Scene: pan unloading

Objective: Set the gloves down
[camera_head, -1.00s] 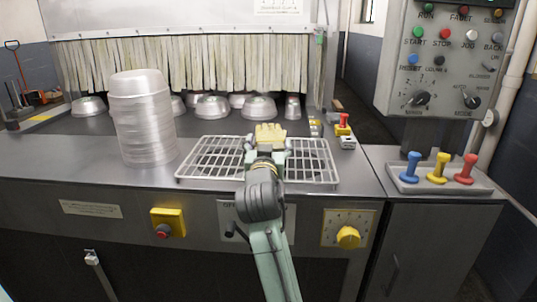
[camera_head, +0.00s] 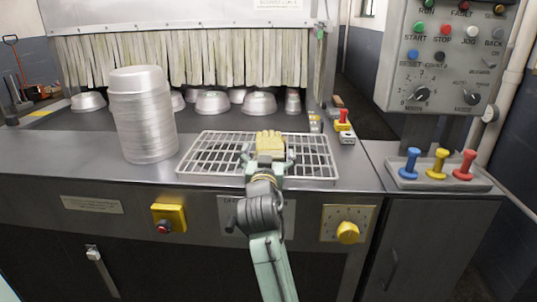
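The yellow gloves (camera_head: 270,142) are at the right part of the wire rack (camera_head: 214,157), seen just beyond and between my gripper's fingers. They appear to rest on the rack, though their underside is hidden. My gripper (camera_head: 269,157) is low over the rack's front right part. Its fingers look spread to either side of the gloves, and it looks open. My wrist hides part of the rack's front edge and the near end of the gloves.
A tall stack of metal pans (camera_head: 144,115) stands left of the rack. Several pans (camera_head: 212,102) sit behind, by the strip curtain (camera_head: 185,62). A small red-topped device (camera_head: 343,120) is right of the rack. A tray with coloured pegs (camera_head: 440,177) lies further right.

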